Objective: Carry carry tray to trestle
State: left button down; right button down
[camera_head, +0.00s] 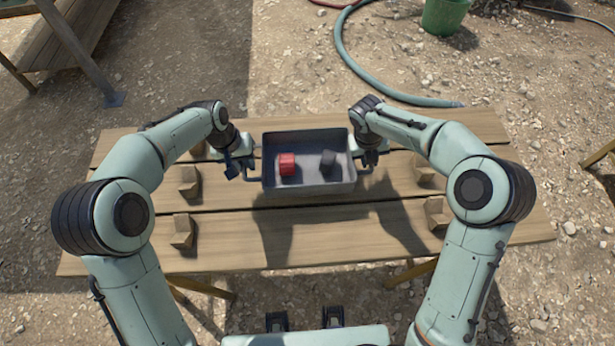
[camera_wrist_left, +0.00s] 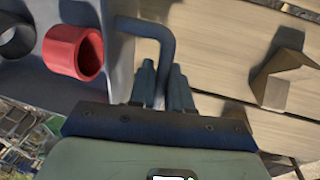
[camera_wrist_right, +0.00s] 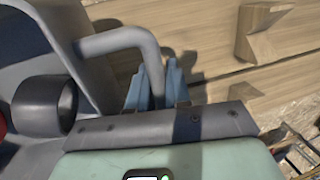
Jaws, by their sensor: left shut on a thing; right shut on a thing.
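The grey carry tray (camera_head: 312,189) is held level over the plank-topped trestle (camera_head: 340,225); its shadow falls on the planks nearer me, so it looks raised. A red hollow fitting (camera_head: 287,164) and a dark fitting (camera_head: 328,161) lie in the tray. My left gripper (camera_head: 244,168) is shut on the tray's left handle, a bent grey bar seen in the left wrist view (camera_wrist_left: 150,29). My right gripper (camera_head: 371,160) is shut on the right handle, which shows in the right wrist view (camera_wrist_right: 115,42). The fingers hide part of each handle.
Wooden blocks stand on the planks at left (camera_head: 189,182), front left (camera_head: 182,231), front right (camera_head: 437,212) and right (camera_head: 424,173). The planks between them are bare. Behind lie a green hose (camera_head: 358,72) and a green bucket (camera_head: 445,14) on gravel.

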pick_arm(q)
jog(key=shift+f, duration=0.1)
pick_arm(e)
jog(key=shift+f, duration=0.1)
